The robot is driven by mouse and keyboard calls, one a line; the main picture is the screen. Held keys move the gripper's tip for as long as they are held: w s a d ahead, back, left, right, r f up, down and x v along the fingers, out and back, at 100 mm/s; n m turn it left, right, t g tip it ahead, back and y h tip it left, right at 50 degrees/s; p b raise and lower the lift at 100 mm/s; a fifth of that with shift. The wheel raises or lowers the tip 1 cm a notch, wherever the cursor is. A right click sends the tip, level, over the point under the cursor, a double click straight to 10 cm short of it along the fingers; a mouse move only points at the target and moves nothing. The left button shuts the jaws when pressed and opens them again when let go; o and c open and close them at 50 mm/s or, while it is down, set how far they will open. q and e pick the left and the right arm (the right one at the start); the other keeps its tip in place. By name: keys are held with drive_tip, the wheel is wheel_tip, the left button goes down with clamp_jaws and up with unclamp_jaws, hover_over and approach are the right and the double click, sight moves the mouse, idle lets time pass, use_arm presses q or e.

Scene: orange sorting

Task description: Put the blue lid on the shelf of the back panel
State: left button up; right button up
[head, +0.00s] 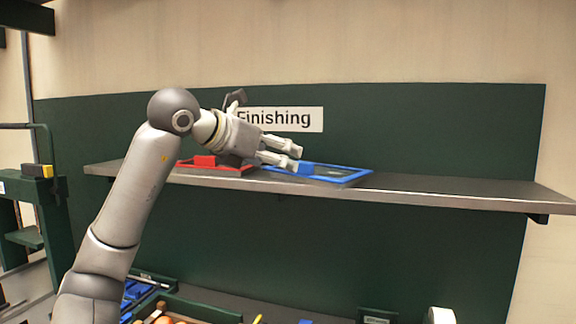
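The blue lid (345,179) is a flat blue-rimmed rectangle with a dark middle. It lies on the shelf (430,192) of the dark green back panel (440,130), its near edge close to the shelf's front edge. My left gripper (299,159) is over the shelf at the lid's left end. Its two fingers are apart and point right, with the tips beside the lid's blue raised part. I cannot tell whether a fingertip touches the lid. My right gripper is out of view.
A red lid (205,162) lies on the shelf left of the blue one, partly behind my gripper. A "Finishing" sign (305,120) is on the panel above. The shelf's right part is bare. Bins (150,285) with items stand below at the lower left.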

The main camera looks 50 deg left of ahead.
use_arm(q)
drive_tip(key=v, duration=0.5)
drive_tip(key=shift+s+r, duration=0.1)
drive_tip(key=shift+s, duration=0.15)
